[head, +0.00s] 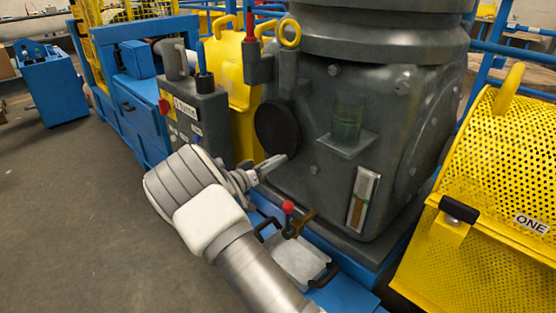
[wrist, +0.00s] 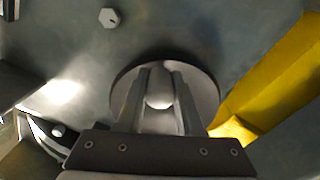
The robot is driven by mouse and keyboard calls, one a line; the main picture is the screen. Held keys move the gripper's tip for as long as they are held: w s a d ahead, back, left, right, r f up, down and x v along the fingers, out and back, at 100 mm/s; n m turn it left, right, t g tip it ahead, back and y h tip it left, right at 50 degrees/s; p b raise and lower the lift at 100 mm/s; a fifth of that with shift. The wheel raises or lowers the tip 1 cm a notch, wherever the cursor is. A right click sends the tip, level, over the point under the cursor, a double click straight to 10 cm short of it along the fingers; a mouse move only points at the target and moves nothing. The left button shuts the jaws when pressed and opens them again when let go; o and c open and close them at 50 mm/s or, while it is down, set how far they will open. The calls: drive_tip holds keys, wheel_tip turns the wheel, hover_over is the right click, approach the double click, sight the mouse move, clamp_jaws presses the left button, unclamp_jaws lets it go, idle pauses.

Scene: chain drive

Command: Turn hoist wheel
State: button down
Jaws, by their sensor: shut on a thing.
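The hoist wheel (head: 277,127) appears to be the dark round disc on the side of the grey machine housing. My gripper (head: 279,161) is at the lower edge of this disc, reaching in from the lower left. In the wrist view the disc (wrist: 206,92) lies behind my gripper (wrist: 161,74). A pale rounded knob (wrist: 159,101) sits between the two fingers, which are shut on it. The fingers hide part of the disc.
The grey housing (head: 335,185) carries a glass cup and a gauge strip. A grey control box (head: 200,122) stands left of the wheel. A red-knobbed lever (head: 288,210) and a tray (head: 300,262) are below. A yellow perforated guard (head: 490,200) is at right. Floor at left is clear.

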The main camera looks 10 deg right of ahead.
drive_tip(key=shift+w+a+f+m, duration=0.3)
drive_tip(key=shift+w+f+m, duration=0.05)
drive_tip(key=shift+m, duration=0.35)
drive_tip(key=c, duration=0.6)
unclamp_jaws()
drive_tip(key=p+v, duration=0.4)
drive_tip(key=v, duration=1.3)
drive_tip(key=shift+s+a, duration=0.1)
drive_tip(key=shift+a, duration=0.1)
drive_tip(key=shift+r, duration=0.1)
